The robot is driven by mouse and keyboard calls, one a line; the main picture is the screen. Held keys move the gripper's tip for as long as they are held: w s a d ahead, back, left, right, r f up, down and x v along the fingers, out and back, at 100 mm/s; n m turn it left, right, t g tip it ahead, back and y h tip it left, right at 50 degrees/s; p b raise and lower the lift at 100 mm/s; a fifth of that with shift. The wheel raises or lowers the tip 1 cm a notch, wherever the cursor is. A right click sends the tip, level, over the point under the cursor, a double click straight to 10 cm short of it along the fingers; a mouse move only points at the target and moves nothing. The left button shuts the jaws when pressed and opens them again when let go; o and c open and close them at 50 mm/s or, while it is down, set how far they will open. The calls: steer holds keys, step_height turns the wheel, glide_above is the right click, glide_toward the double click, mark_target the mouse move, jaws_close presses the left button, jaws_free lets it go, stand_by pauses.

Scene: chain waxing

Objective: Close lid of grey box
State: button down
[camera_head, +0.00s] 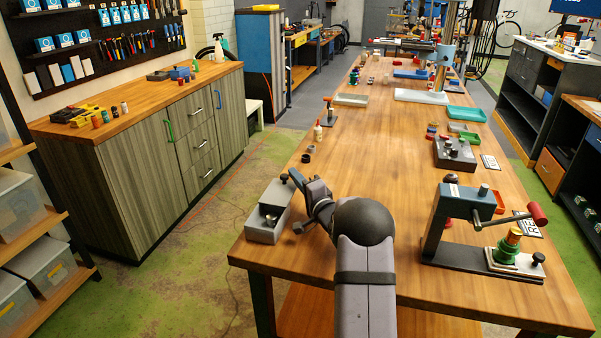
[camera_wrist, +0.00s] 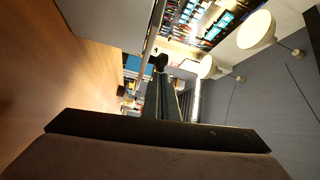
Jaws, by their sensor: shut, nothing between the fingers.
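The grey box (camera_head: 265,232) stands at the near left edge of the wooden table in the head view. A grey panel rises toward its far side, and a dark rounded part with a shiny top shows at its near end. How far the lid is open is hard to tell. My gripper (camera_head: 303,201) is close beside the box's right side, tilted, and partly hidden by my own arm. Its fingers are shut with nothing between them. In the wrist view a large plain grey surface (camera_wrist: 105,22) fills the upper left, possibly the box.
A red-handled press (camera_head: 470,225) stands at the table's right. A second grey block with knobs (camera_head: 455,153) sits behind it. Several small dark rings (camera_head: 307,158) and a small bottle (camera_head: 318,131) stand beyond the box. The table's middle is clear.

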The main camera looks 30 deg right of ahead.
mark_target(284, 205)
steer(key=shift+a, duration=0.15)
steer(key=s+a, duration=0.7)
steer(key=shift+s, duration=0.1)
steer(key=shift+s+a+f, duration=0.1)
steer(key=shift+a, duration=0.05)
stand_by(0.3)
steer(key=shift+w+d+r+p, duration=0.15)
steer(key=shift+w+d, duration=0.05)
steer(key=shift+d, duration=0.4)
steer(key=shift+w+d+r+p, duration=0.1)
steer(key=shift+w+d+r, duration=0.05)
steer(key=shift+d, duration=0.5)
steer(key=shift+w+d+r+p, duration=0.15)
steer(key=shift+w+d, duration=0.05)
steer(key=shift+d, duration=0.4)
steer(key=shift+s+d, duration=0.15)
steer(key=shift+d, duration=0.1)
steer(key=s, duration=0.3)
steer(key=s+b, duration=0.1)
steer(key=s, duration=0.2)
steer(key=s+b, duration=0.1)
steer(key=s, duration=0.2)
steer(key=shift+s+a+f, duration=0.15)
steer(key=shift+s+f, duration=0.1)
steer(key=shift+s, duration=0.05)
